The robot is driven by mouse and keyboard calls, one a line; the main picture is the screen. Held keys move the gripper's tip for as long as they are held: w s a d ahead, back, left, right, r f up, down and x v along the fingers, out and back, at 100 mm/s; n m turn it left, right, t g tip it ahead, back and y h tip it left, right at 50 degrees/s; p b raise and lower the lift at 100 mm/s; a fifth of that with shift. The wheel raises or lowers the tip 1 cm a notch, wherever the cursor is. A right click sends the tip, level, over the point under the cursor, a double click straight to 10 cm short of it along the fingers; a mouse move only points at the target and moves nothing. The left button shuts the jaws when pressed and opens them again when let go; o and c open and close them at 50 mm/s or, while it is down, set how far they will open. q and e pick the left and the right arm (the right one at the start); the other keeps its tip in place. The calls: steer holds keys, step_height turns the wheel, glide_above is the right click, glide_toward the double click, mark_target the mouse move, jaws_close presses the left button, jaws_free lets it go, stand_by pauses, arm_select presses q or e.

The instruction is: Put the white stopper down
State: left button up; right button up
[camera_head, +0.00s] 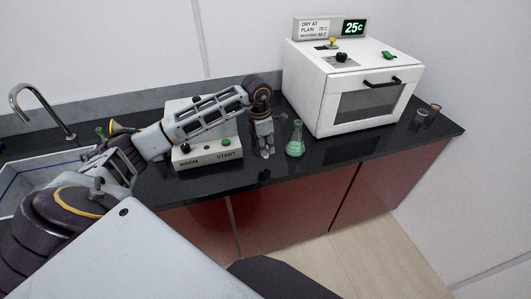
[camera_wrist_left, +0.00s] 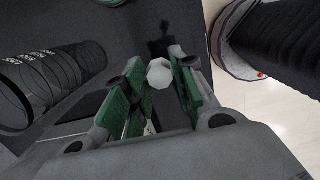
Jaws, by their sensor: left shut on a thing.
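My left gripper (camera_head: 266,152) points down over the dark counter, between the white WARM/START device and a flask with green contents. In the left wrist view, the white stopper (camera_wrist_left: 160,73) is a small, pale, rounded piece between the green finger pads of my left gripper (camera_wrist_left: 165,88), which is shut on it. The stopper cannot be made out in the head view. Whether it touches the counter cannot be told. My right gripper is not in view.
The flask (camera_head: 295,143) stands close right of the gripper. The WARM/START device (camera_head: 208,153) is to its left. A white oven (camera_head: 345,85) reading 25C stands behind right. Small glass containers (camera_head: 424,116) are at the far right. A sink (camera_head: 35,170) is left. The dark counter (camera_head: 345,147) is clear front right.

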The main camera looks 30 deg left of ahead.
arm_select(q)
steer(key=shift+f, duration=0.15)
steer(key=shift+f, duration=1.7)
steer(key=shift+f, duration=0.15)
steer(key=o, duration=0.8)
steer(key=shift+r+p, duration=0.2)
steer(key=shift+p, duration=0.1)
steer(key=r, duration=0.4)
steer(key=r+b, duration=0.1)
steer(key=r, duration=0.3)
steer(key=s+a+r, duration=0.1)
steer(key=r, duration=0.2)
steer(key=shift+r, duration=0.4)
